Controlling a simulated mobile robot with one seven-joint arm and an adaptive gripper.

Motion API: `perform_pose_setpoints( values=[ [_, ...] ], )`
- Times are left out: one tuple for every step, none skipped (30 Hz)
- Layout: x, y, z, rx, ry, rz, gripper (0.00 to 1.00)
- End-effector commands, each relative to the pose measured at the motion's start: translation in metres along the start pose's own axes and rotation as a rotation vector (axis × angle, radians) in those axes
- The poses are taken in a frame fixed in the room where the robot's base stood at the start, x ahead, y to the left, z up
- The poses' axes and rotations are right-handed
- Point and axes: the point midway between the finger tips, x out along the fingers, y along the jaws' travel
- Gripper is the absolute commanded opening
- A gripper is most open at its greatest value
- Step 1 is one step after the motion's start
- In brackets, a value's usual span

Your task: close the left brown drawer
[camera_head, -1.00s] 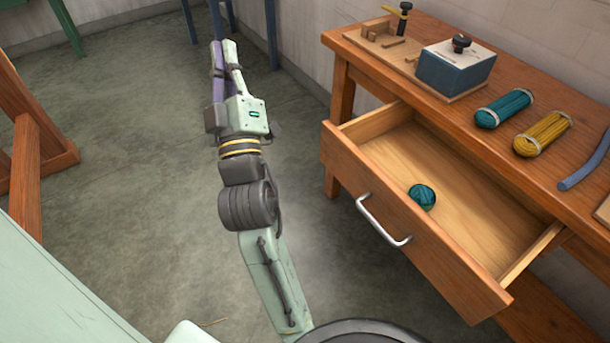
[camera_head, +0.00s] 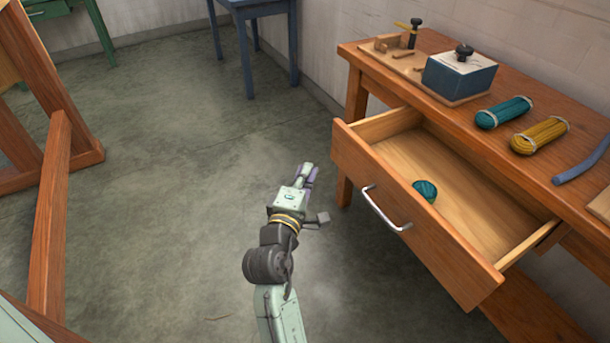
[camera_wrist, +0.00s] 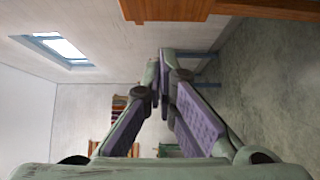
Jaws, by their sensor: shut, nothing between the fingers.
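The brown drawer (camera_head: 408,222) is pulled out of the wooden table in the head view. A silver bar handle (camera_head: 384,212) is on its front, and a teal ball of wool (camera_head: 426,190) lies inside. My gripper (camera_head: 309,172) is shut and empty, left of the drawer front and apart from it, above the floor. In the wrist view my gripper's purple-padded fingers (camera_wrist: 165,58) come together at the tips. A brown wooden part shows at the top of that view; I cannot tell if it is the drawer.
On the table (camera_head: 560,150) are a blue box (camera_head: 458,76), a teal skein (camera_head: 503,112), a yellow skein (camera_head: 540,136) and a blue tube (camera_head: 581,165). A blue table (camera_head: 250,45) stands at the back. A wooden frame (camera_head: 50,200) is at the left.

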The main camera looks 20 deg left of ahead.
Motion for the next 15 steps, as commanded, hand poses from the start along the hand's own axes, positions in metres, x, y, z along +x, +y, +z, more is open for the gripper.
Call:
perform_pose_setpoints(
  values=[
    [0.013, 0.003, 0.001, 0.0, -0.003, 0.003, 0.0],
    [0.02, 0.002, 0.001, 0.001, -0.003, 0.004, 0.0],
    [0.029, 0.002, 0.001, 0.001, -0.002, 0.004, 0.0],
    [0.035, 0.002, 0.001, 0.0, -0.002, 0.004, 0.0],
    [0.042, 0.002, 0.001, 0.001, -0.001, 0.004, 0.0],
    [0.05, 0.002, 0.0, 0.0, -0.001, 0.004, 0.0],
    [0.056, 0.001, 0.0, 0.001, -0.001, 0.003, 0.0],
    [0.062, 0.002, 0.0, 0.001, -0.001, 0.003, 0.0],
    [0.067, 0.002, 0.005, 0.001, -0.004, 0.001, 0.0],
    [0.07, 0.002, 0.009, 0.003, -0.004, 0.001, 0.0],
    [0.073, 0.002, 0.012, 0.002, -0.003, 0.001, 0.0],
    [0.077, 0.001, 0.016, 0.003, -0.002, 0.0, 0.0],
    [0.079, 0.001, 0.019, 0.002, -0.002, 0.0, 0.0],
    [0.082, 0.001, 0.021, 0.002, -0.002, 0.001, 0.0],
    [0.084, 0.001, 0.023, 0.002, 0.0, 0.001, 0.0]
  ],
)
